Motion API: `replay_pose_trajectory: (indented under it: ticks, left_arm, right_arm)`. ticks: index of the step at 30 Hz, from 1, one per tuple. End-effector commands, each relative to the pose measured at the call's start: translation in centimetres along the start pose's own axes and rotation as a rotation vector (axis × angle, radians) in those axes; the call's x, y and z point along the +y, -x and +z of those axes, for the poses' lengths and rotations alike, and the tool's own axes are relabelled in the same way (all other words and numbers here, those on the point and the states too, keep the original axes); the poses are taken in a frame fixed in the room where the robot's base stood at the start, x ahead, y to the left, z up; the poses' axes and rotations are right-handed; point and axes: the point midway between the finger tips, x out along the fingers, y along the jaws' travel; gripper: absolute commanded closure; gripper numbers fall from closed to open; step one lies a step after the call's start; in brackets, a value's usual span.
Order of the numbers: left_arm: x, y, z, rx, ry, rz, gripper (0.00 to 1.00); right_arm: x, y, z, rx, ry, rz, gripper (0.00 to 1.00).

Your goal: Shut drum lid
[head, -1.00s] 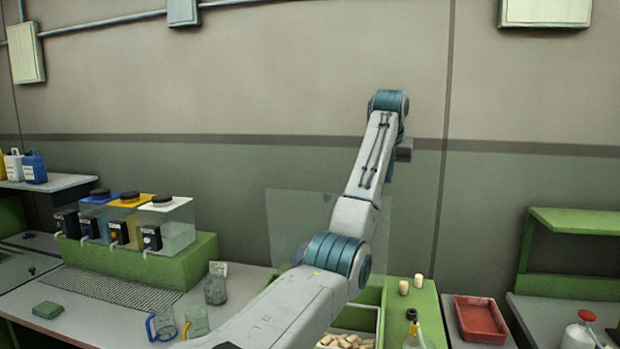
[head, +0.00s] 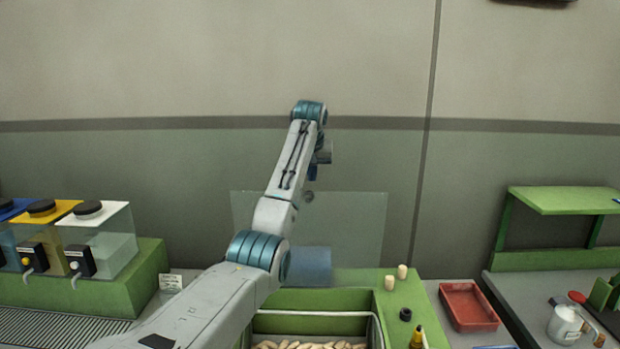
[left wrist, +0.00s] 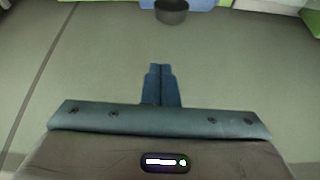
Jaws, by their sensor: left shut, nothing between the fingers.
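A clear, see-through lid panel (head: 352,225) stands raised behind the green housing (head: 350,278). A dark round knob (head: 308,196) shows near its top edge. My left gripper (head: 313,172) is shut and empty just above the knob in the head view. The left wrist view shows the closed fingers (left wrist: 161,84), with the dark knob (left wrist: 171,12) apart from them at the top. My right gripper is not in view.
An open bin of corks (head: 300,344) is in front of the drum. Two corks (head: 396,276) stand on the housing beside a dark ring (head: 405,314) and a bottle (head: 418,338). A red tray (head: 468,306) is at right. Dispensers (head: 100,240) stand at left.

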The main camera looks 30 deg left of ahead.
Motion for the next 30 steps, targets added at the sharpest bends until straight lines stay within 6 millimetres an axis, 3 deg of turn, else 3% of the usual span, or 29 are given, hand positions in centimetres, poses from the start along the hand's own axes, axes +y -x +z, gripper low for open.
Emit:
replay_pose_trajectory:
  ticks: [1,4,16,30]
  left_arm:
    - [0.0,-0.7,-0.2,-0.005,-0.001,-0.002,1.00]
    - [0.0,-2.6,0.0,-0.002,0.000,-0.001,1.00]
    - [0.0,-1.4,3.3,0.000,0.001,0.000,1.00]
    - [0.0,-1.4,3.8,0.000,0.000,0.001,1.00]
  right_arm:
    - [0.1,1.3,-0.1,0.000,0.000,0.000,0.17]
    - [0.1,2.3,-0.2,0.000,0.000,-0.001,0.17]
    - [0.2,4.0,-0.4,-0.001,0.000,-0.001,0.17]
    - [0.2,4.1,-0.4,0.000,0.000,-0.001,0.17]
